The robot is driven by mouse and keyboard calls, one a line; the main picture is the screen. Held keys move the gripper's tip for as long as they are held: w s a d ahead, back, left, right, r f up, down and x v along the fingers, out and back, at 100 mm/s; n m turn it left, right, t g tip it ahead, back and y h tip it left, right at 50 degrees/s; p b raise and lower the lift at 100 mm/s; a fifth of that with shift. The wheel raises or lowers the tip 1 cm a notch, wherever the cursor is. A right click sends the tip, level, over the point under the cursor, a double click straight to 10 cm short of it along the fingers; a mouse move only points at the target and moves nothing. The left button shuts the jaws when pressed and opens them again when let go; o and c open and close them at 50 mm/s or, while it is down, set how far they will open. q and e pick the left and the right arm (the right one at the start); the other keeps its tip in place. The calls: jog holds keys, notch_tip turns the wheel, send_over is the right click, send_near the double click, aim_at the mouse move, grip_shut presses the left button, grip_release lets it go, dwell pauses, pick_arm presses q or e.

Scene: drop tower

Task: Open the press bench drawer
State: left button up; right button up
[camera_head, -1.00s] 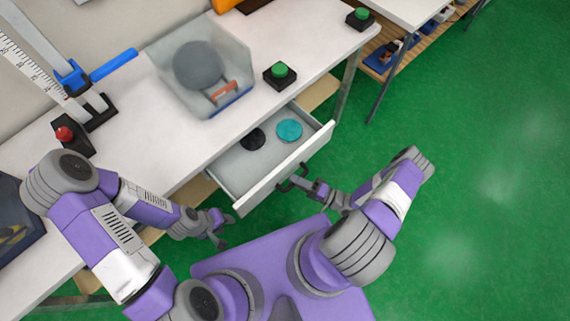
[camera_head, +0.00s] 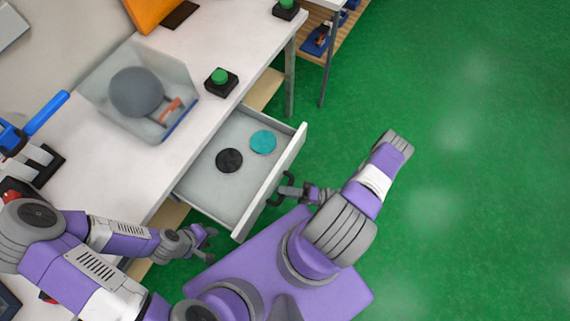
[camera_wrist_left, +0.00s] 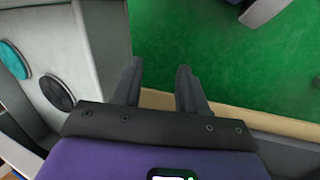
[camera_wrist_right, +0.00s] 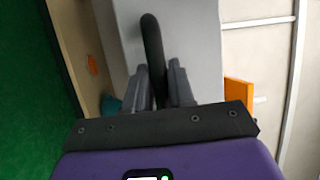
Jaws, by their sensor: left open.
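The press bench drawer (camera_head: 218,192) is pulled out from under the white bench, and its inside shows. Its dark handle (camera_wrist_right: 152,45) is on the outer face of the front panel (camera_head: 272,182). My right gripper (camera_head: 291,191) is at the handle; in the right wrist view its fingers (camera_wrist_right: 161,85) are closed around the bar. My left gripper (camera_head: 211,240) is open and empty, beside the drawer's near front corner. In the left wrist view its fingers (camera_wrist_left: 158,85) stand apart with nothing between them, the drawer wall to their left.
A black disc (camera_head: 229,160) and a teal disc (camera_head: 263,141) lie in the drawer. On the bench (camera_head: 120,180) stand a clear bin (camera_head: 183,95) with a grey ball (camera_head: 137,92) and a green button (camera_head: 221,80). Open green floor (camera_head: 460,200) lies to the right.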

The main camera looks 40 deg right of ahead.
jog(key=o, duration=0.3)
jog(key=shift+o, duration=0.2)
jog(key=v, duration=0.7)
jog(key=shift+d, duration=0.25)
jog(key=shift+s+f, duration=0.1)
jog(key=shift+s, duration=0.1)
